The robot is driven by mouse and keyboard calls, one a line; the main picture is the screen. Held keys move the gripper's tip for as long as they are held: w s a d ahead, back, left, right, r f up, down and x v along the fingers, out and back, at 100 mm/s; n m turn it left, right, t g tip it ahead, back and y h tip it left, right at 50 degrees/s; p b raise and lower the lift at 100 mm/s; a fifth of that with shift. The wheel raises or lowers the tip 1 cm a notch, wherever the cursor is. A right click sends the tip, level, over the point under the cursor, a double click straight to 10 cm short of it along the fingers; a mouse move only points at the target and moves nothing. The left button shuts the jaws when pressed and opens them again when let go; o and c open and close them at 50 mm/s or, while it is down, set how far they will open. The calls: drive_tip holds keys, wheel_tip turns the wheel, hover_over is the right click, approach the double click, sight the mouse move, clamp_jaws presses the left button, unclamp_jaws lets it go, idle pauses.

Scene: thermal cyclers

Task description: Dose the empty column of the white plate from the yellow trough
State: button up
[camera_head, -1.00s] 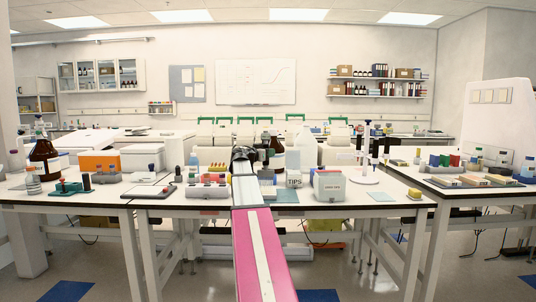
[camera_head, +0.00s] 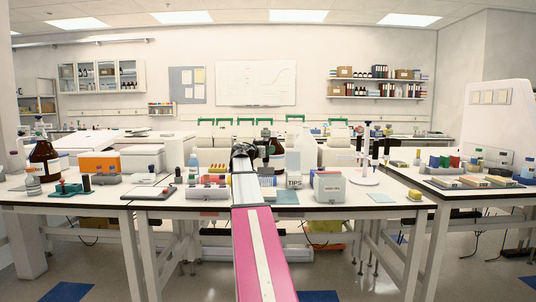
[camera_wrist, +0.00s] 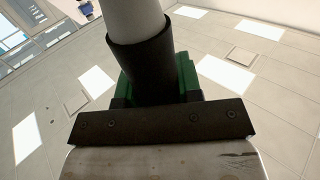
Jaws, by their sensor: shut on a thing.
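My arm reaches forward over the middle bench in the head view, with my gripper (camera_head: 243,152) at its far end, dark and small. In the wrist view my gripper (camera_wrist: 160,95) is shut on a pale cylinder with a dark sleeve (camera_wrist: 140,45), perhaps a pipette body. Green parts show behind the sleeve, and a dark screwed bar crosses below it. The held thing's lower end is out of the wrist view. I cannot make out the white plate or its empty column, nor clearly pick out the yellow trough, among the small things on the bench.
An orange box (camera_head: 100,162) and a brown bottle (camera_head: 44,158) are farther left. A teal mat (camera_head: 287,198) lies near the front edge.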

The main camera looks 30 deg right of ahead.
drive_tip(key=shift+r, duration=2.05)
